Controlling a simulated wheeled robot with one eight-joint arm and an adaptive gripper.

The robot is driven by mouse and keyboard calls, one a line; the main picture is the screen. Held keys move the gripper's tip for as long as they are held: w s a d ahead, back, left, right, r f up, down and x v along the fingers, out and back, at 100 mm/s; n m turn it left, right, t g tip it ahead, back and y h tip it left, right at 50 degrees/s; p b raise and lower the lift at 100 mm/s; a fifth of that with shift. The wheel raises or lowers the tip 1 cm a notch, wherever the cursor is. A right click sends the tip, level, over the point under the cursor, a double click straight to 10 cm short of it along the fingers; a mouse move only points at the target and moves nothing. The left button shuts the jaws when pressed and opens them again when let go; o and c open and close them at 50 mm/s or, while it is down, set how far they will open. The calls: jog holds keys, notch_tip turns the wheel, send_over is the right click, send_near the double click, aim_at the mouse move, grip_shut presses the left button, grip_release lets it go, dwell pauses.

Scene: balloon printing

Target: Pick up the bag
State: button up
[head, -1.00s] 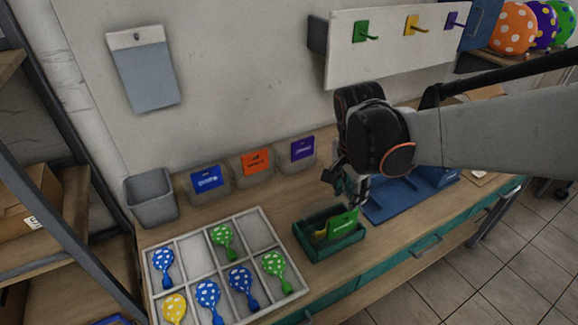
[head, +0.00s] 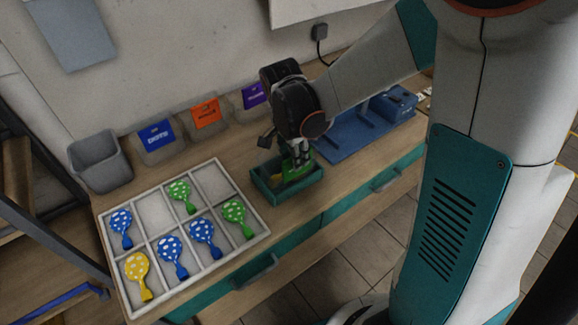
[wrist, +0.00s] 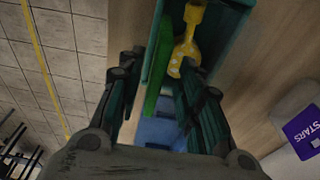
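The green bag (head: 293,170) stands in the small dark green tray (head: 289,195) on the workbench and is partly hidden by my gripper (head: 298,160). In the wrist view, the bag (wrist: 158,62) shows edge-on as a narrow green strip. A yellow spotted balloon (wrist: 187,45) lies beside it in the tray. My gripper (wrist: 160,85) is open, its fingers apart on either side of the bag's near end. The right finger is close to the balloon; I cannot tell whether it touches.
A white divided tray (head: 160,198) with several spotted balloons lies to the left. Bins with blue, orange and purple labels and a grey bin (head: 99,160) stand along the wall. A blue machine (head: 352,135) sits just right of the green tray.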

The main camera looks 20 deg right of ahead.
aim_at(299, 174)
jog(key=f, duration=0.1)
jog(key=d+f+b, duration=0.1)
jog(key=f, duration=0.1)
jog(key=f+b, duration=0.1)
jog(key=f, duration=0.1)
jog(key=shift+w+d, duration=0.1)
jog(key=shift+d, duration=0.15)
jog(key=shift+c, duration=0.3)
grip_shut()
